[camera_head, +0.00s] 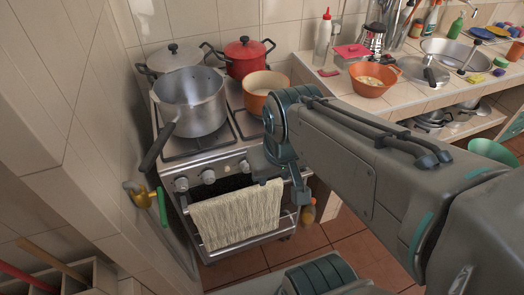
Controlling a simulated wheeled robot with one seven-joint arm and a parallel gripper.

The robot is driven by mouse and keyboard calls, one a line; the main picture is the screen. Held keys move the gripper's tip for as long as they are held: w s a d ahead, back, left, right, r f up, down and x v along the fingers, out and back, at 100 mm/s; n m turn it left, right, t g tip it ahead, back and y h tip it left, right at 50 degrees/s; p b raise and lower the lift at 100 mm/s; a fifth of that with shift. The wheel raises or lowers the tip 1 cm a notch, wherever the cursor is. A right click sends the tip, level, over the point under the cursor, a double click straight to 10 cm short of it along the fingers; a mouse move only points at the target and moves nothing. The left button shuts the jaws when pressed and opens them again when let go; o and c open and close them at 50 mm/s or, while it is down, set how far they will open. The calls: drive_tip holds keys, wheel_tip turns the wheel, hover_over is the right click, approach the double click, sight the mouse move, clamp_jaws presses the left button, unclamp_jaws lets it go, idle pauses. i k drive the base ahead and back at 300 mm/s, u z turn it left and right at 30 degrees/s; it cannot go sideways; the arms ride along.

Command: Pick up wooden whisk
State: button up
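I cannot make out a wooden whisk for certain in the head view. Upright utensils (402,22) stand at the back of the tiled counter, too small to tell apart. My gripper (296,192) hangs at the end of my arm, in front of the right side of the stove (216,158). It is near the oven handle and the right end of the cream towel. Its fingers are small and dark, so I cannot tell whether they are open or shut. I see nothing clearly held in it.
A saucepan (190,103), a red pot (247,58) and an orange pot (265,92) crowd the stove. The towel (238,215) hangs in front. An orange bowl (372,82) and a sink (455,52) are on the right counter. My arm hides part of the counter front.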

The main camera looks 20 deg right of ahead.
sight(21, 241)
drive_tip(key=u, duration=2)
